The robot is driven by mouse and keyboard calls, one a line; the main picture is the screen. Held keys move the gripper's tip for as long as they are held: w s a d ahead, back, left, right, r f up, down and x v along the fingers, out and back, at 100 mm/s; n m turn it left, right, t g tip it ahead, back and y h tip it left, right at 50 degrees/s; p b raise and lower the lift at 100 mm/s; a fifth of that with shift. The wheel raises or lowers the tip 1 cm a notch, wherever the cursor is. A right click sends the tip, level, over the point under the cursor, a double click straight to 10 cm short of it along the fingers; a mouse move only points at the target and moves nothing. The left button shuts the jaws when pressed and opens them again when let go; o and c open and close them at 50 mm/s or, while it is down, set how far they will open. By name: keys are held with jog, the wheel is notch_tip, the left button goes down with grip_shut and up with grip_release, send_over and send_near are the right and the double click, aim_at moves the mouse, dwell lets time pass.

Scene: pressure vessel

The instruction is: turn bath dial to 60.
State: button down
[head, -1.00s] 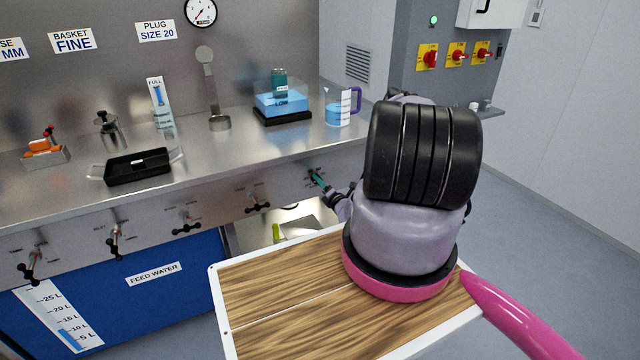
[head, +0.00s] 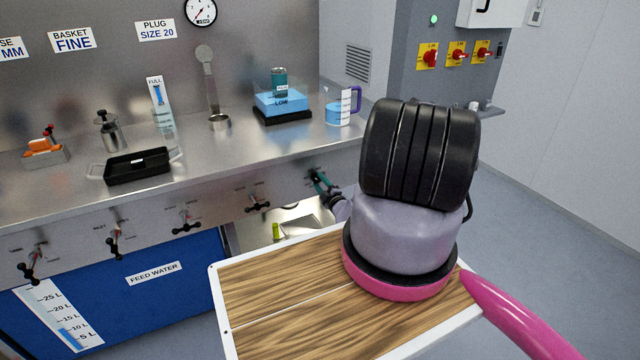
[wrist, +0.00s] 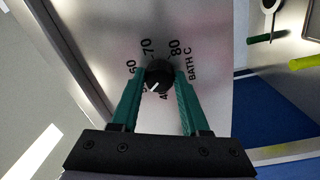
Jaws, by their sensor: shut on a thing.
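The bath dial (wrist: 159,76) is a round black knob on the steel panel, marked BATH C, and it fills the gap between my fingertips in the wrist view. Its white pointer mark is toward the lower left, near the partly hidden 50. The 60, 70 and 80 marks show around its upper side, and part of the 40 shows below it. My gripper (wrist: 158,80) has green fingers shut on the knob from both sides. In the head view my gripper (head: 319,182) is at the counter's front panel, and the dial is mostly hidden there.
Black valve handles, such as one at the panel's middle (head: 257,200), line the counter front left of my gripper. An open bay with a yellow-green item (head: 276,231) lies below. A blue bath (head: 282,101) and a jug (head: 340,110) stand on the counter.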

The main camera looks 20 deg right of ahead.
jog(key=m, duration=0.6)
jog(key=shift+s+a+f+m+h, duration=0.1)
jog(key=shift+a+m+h, duration=0.05)
jog(key=shift+m+h, duration=0.2)
jog(key=m, duration=0.6)
jog(key=shift+a+m, duration=0.1)
jog(key=shift+m, duration=0.15)
jog(key=shift+c, duration=2)
grip_release()
jog(key=s, duration=1)
jog(key=shift+s, duration=0.4)
